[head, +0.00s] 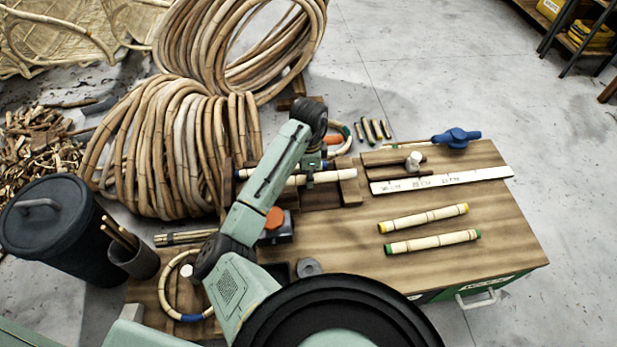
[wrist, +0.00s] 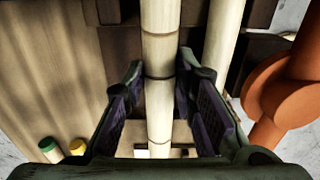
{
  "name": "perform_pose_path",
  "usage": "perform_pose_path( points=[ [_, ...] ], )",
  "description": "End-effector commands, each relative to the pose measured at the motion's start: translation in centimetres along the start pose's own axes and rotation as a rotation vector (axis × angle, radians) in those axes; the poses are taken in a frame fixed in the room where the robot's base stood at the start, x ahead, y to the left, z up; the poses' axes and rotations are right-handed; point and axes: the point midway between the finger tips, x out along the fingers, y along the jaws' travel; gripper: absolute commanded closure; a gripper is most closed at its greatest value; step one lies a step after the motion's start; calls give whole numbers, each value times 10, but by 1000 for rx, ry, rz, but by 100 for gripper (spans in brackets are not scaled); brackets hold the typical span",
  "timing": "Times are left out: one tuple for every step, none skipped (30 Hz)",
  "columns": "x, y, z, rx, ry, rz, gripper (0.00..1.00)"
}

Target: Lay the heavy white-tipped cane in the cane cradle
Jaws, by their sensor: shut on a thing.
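The pale cane (head: 334,177) lies across the cane cradle (head: 350,190) at the back of the bench; its right end looks white. My gripper (head: 313,163) comes down on it from above, partly hidden by my arm. In the wrist view my gripper (wrist: 160,88) has its two fingers on either side of this cane (wrist: 160,35), shut on it. Dark wood of the cradle (wrist: 128,42) shows beside and below it. I cannot tell whether the cane rests fully on the cradle. A second pale cane (wrist: 220,45) runs alongside, apart from it.
A yellow-tipped cane (head: 423,218) and a green-tipped cane (head: 433,242) lie on the bench (head: 480,270). An orange tool (wrist: 285,100) stands close to my gripper. Large cane coils (head: 165,145) are behind left.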

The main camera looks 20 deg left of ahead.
Motion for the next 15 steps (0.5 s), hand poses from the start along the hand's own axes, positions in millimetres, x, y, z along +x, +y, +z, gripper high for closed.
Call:
perform_pose_path(
  points=[
    [8, 0, 0, -1, -1, 2, 100],
    [11, 0, 1, -1, -1, 2, 100],
    [14, 0, 0, 0, -1, 0, 100],
    [15, 0, 0, 0, -1, -1, 100],
    [16, 0, 0, 1, -1, -2, 100],
    [15, 0, 0, 1, -1, -2, 100],
    [15, 0, 0, 1, -1, -2, 100],
    [15, 0, 0, 1, -1, -2, 100],
    [15, 0, 0, 1, -1, -2, 100],
    [15, 0, 0, 1, -1, -1, 100],
    [16, 0, 0, 1, -1, -1, 100],
    [17, 0, 0, 1, 0, -1, 100],
    [18, 0, 0, 1, 0, -1, 100],
    [19, 0, 0, 1, 0, -1, 100],
    [18, 0, 0, 1, -1, -1, 72]
  ],
)
